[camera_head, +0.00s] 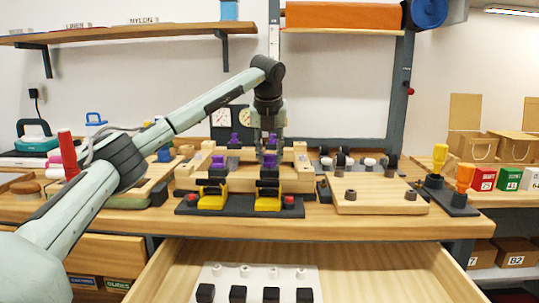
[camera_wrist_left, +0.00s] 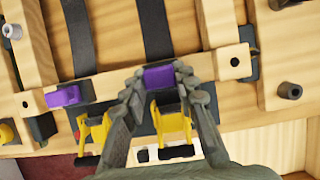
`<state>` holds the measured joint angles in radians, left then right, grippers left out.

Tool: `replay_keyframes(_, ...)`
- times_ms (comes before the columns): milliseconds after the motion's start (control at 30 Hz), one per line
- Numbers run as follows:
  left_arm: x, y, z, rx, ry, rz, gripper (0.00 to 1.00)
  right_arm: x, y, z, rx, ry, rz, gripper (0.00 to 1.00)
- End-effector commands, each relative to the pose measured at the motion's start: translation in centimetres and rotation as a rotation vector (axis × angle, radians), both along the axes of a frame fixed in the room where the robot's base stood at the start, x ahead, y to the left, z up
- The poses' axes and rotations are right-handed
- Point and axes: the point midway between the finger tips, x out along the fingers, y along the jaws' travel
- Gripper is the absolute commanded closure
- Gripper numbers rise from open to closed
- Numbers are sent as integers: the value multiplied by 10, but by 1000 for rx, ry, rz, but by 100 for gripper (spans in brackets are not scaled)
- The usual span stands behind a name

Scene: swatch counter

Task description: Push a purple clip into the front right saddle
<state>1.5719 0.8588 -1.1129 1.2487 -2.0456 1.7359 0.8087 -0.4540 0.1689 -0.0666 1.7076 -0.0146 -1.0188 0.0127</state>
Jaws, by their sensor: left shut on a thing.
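My left gripper (camera_head: 270,146) points down over the front right part of the wooden frame (camera_head: 190,178). It is shut on a purple clip (camera_head: 270,160). In the left wrist view the same clip (camera_wrist_left: 159,76) sits between the two dark fingertips (camera_wrist_left: 158,78), at the front rail (camera_wrist_left: 110,82) in line with a dark strap. The saddle under the clip is hidden, so I cannot tell how deep it sits. Another purple clip (camera_head: 218,162) is at the front left, also in the left wrist view (camera_wrist_left: 66,96). More purple clips (camera_head: 234,139) show at the back. My right gripper is out of view.
Two yellow-handled clamps (camera_head: 212,197) (camera_head: 268,203) stand in front of the frame. A wooden board with dark knobs (camera_head: 375,194) lies to the right, beside orange and yellow-handled tools (camera_head: 464,178). An open drawer (camera_head: 365,265) below holds a white board with black blocks.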

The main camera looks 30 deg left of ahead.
Motion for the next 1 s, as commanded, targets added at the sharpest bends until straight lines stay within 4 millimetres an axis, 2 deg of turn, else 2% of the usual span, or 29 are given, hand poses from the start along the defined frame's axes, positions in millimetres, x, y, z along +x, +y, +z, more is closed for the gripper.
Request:
replay_keyframes(367, 0, 0, -6, 0, 1, 0, 85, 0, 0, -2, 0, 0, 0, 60)
replay_keyframes(400, 0, 0, -6, 0, 1, 0, 70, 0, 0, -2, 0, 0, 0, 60)
replay_keyframes(600, 0, 0, -5, 0, 0, 0, 48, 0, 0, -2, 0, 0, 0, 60)
replay_keyframes(800, 0, 0, -5, 0, 0, 0, 48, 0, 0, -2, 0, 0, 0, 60)
replay_keyframes(900, 0, 0, -5, 0, 0, 0, 35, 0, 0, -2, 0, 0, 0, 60)
replay_keyframes(1000, 0, 0, -5, 0, 0, 0, 34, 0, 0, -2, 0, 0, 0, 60)
